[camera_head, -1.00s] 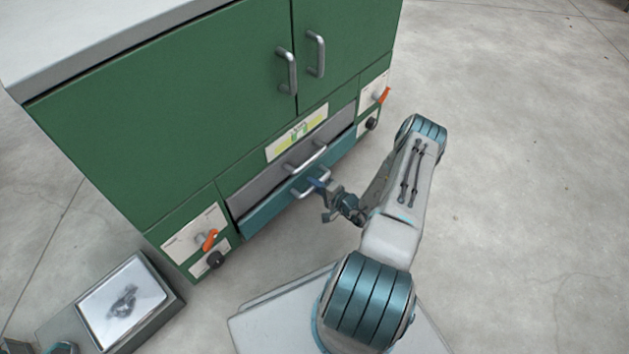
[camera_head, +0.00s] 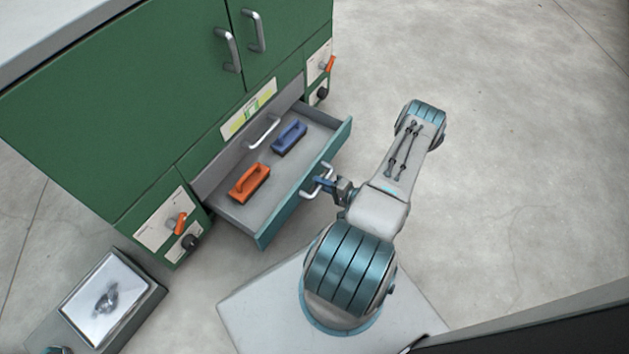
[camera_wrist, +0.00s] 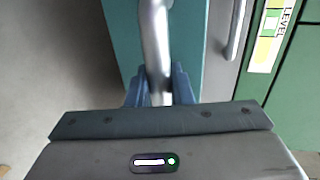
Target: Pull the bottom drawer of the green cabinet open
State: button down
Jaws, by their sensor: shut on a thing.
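The green cabinet (camera_head: 110,120) stands at the left of the head view. Its bottom drawer (camera_head: 225,212) is pulled well out, with a grey inside and a teal front. An orange block-like item with a handle (camera_head: 249,183) and a blue one (camera_head: 290,137) lie in it. My gripper (camera_head: 322,184) is at the drawer front, shut on the silver drawer handle (camera_head: 309,192). In the wrist view the handle (camera_wrist: 156,45) runs between the blue fingers (camera_wrist: 160,88), and the teal drawer front (camera_wrist: 188,45) is behind it.
A grey drawer with its own silver handle (camera_head: 263,131) sits shut above the open one. Panels with orange levers (camera_head: 177,222) and black knobs flank the drawers. A low box with a screen (camera_head: 105,298) stands at lower left. Floor (camera_head: 500,160) at right is clear.

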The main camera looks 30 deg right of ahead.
jog(key=shift+s+d, duration=0.2)
jog(key=shift+s, duration=0.05)
jog(key=c, duration=1.3)
grip_release()
jog(key=shift+w+a, duration=0.1)
